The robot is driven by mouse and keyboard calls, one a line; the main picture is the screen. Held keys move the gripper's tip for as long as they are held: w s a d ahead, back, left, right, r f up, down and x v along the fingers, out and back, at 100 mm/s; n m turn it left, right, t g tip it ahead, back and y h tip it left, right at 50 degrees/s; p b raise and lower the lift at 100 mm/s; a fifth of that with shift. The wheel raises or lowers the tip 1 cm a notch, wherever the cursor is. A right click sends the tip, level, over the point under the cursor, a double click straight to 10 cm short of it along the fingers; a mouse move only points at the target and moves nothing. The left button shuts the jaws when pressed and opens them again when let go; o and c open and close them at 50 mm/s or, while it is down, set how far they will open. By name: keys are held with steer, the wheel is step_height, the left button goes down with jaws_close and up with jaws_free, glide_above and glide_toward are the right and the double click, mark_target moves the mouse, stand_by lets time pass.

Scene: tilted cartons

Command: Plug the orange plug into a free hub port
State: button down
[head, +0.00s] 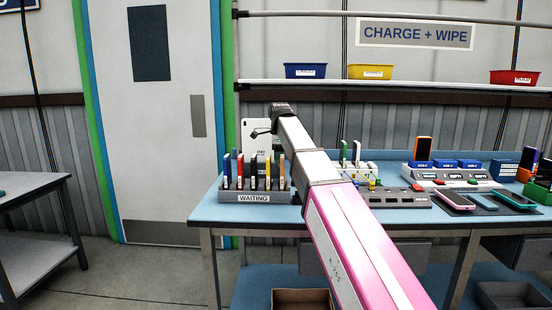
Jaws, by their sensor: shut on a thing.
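An orange stick-shaped plug (282,166) stands upright at the right end of the rack marked WAITING (254,198), just below the far end of my arm. A grey hub (398,204) lies on the bench right of the arm, with several dark slots along its top that look empty. The pink link of my arm covers its left end. My arm reaches up and away to a dark joint above the rack. My gripper's fingers cannot be made out; the arm hides that area, so any contact with the orange plug is hidden.
Blue, red, black and yellow sticks share the rack. A white tablet (253,138) stands behind it. Green-and-white sticks (350,153) stand behind the arm. A charging station (455,180), phones (455,201) and a green holder (535,190) fill the right. A shelf with bins (371,72) hangs above.

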steer(key=s+d, duration=0.4)
steer(key=d, duration=0.4)
steer(key=s+d, duration=0.5)
steer(key=d, duration=0.3)
steer(key=shift+s, duration=0.25)
stand_by(1.9)
steer(key=shift+f, duration=0.1)
stand_by(0.5)
steer(key=shift+f, duration=2.4)
steer(key=shift+f, duration=0.7)
stand_by(0.5)
